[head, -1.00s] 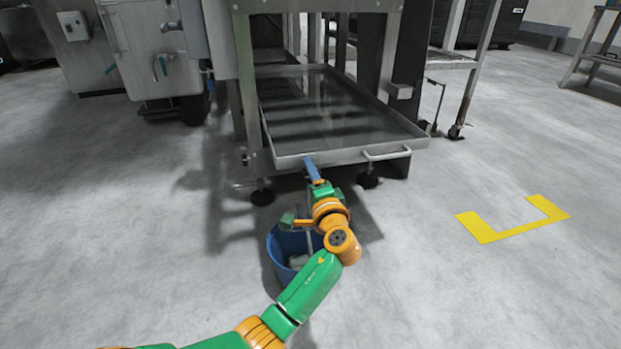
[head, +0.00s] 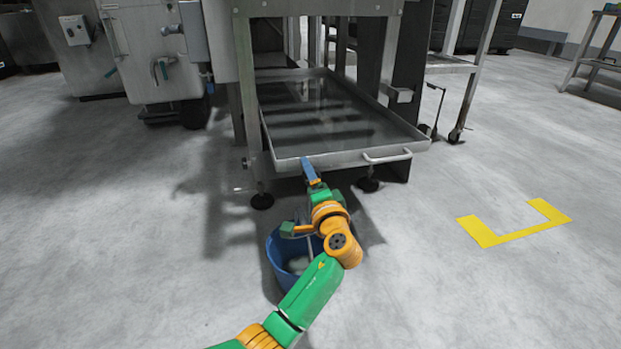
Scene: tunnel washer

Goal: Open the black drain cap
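I cannot make out the black drain cap; the front end of the tray and my arm may hide it. The shallow metal tray (head: 400,152) of the washer has a bar handle (head: 388,157) on its front right. My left gripper (head: 309,172) is at the tray's front edge, left of that handle. One blue finger shows against or just in front of the edge; whether it touches is unclear. The finger gap and anything between the fingers are hidden. My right gripper is out of view.
A blue bucket (head: 277,262) stands on the floor below my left wrist, partly hidden by it, with something grey inside. Dark machine feet (head: 262,200) stand under the tray. A yellow floor marking (head: 485,235) lies right. The floor around is clear.

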